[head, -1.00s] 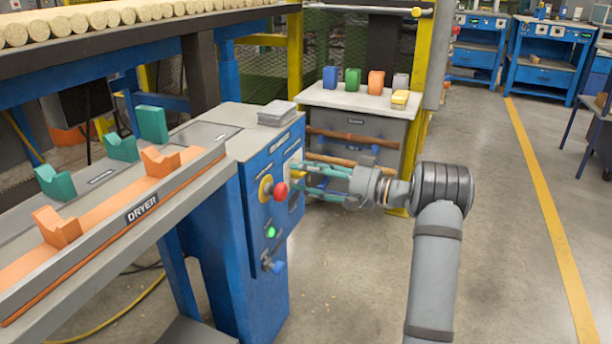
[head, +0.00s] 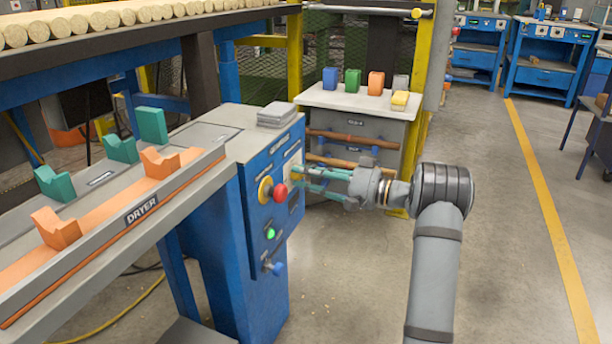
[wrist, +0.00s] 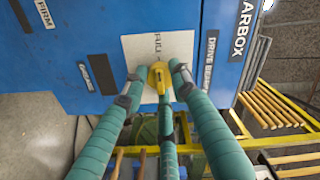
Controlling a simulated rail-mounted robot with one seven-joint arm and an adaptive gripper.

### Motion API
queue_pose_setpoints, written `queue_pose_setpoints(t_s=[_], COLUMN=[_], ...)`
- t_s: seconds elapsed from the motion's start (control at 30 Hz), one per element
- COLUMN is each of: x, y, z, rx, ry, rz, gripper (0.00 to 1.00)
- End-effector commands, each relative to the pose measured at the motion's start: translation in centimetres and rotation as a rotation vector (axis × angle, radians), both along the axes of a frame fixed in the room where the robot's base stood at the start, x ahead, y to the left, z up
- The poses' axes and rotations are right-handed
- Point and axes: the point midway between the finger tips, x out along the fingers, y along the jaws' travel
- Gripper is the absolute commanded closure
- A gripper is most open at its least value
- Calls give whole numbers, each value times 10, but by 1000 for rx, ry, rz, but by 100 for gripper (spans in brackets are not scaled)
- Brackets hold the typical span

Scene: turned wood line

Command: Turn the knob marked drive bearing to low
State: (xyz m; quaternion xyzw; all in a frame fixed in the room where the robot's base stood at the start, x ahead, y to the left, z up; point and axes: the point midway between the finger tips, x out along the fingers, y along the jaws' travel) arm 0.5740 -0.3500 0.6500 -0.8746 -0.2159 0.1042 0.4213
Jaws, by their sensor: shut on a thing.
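The yellow knob (wrist: 158,76) sits on a white plate (wrist: 160,45) on the blue panel in the wrist view. The plate shows the word FULL, and the label beside it reads DRIVE BEARING (wrist: 209,55), partly cut by a finger. My gripper (wrist: 155,84) has green fingers, which are closed around the knob from its sides. The knob's pointer direction and other plate marks are partly hidden. In the head view, my gripper (head: 299,178) reaches the panel's right face from the right, and its fingers cover the knob.
A grey cabinet (head: 354,101) with coloured blocks stands behind my gripper.

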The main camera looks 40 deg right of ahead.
Motion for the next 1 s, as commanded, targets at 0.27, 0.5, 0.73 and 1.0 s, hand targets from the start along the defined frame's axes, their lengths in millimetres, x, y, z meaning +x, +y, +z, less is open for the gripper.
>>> queue_pose_setpoints(t_s=[0.27,0.5,0.73,1.0], x=[0,0,0,0], y=[1,0,0,0], z=[0,0,1,2], rx=[55,199,391,618], ry=[29,105,207,327], rz=[1,1,0,0], gripper=[99,99,99,99])
